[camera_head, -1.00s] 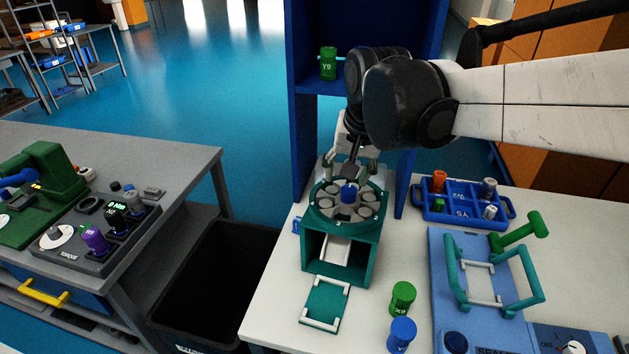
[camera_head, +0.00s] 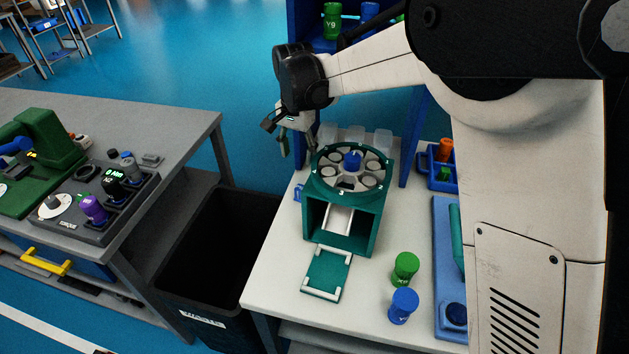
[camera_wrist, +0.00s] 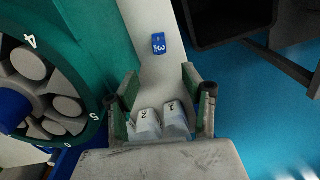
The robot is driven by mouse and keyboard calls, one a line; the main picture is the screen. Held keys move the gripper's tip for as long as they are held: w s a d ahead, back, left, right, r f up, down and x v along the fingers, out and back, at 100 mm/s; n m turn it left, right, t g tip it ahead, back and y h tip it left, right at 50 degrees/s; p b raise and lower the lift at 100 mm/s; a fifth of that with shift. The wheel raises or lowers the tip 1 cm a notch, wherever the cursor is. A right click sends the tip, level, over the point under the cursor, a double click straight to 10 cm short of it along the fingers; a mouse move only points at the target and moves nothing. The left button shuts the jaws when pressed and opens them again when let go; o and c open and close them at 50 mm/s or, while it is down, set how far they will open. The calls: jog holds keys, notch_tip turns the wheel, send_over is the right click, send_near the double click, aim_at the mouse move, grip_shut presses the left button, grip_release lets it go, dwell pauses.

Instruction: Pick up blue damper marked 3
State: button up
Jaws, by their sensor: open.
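The blue damper marked 3 is a small blue block (camera_wrist: 159,43) lying on a pale table strip in the wrist view, its number facing up. In the head view a small blue piece (camera_head: 298,193) shows at the table's left edge, beside the green fixture; its mark is unreadable there. My gripper (camera_wrist: 162,92) is open and empty, with one finger on each side of the strip; the damper lies beyond the fingertips, apart from them. In the head view my gripper (camera_head: 292,135) hangs above the table's back-left corner, left of the fixture.
The green fixture (camera_head: 345,225) with its numbered round top stands close beside the damper. Pale containers (camera_head: 356,134) stand behind it; those marked 2 (camera_wrist: 144,127) and 1 (camera_wrist: 173,117) show near my fingers. A black bin (camera_head: 215,250) stands left of the table. Green (camera_head: 405,268) and blue (camera_head: 403,305) cylinders stand in front.

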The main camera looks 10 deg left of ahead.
aim_at(300, 187)
jog(key=f, duration=1.4)
jog(key=shift+w+f, duration=0.25)
jog(key=shift+f, duration=0.05)
grip_shut()
jog(key=shift+r, duration=0.1)
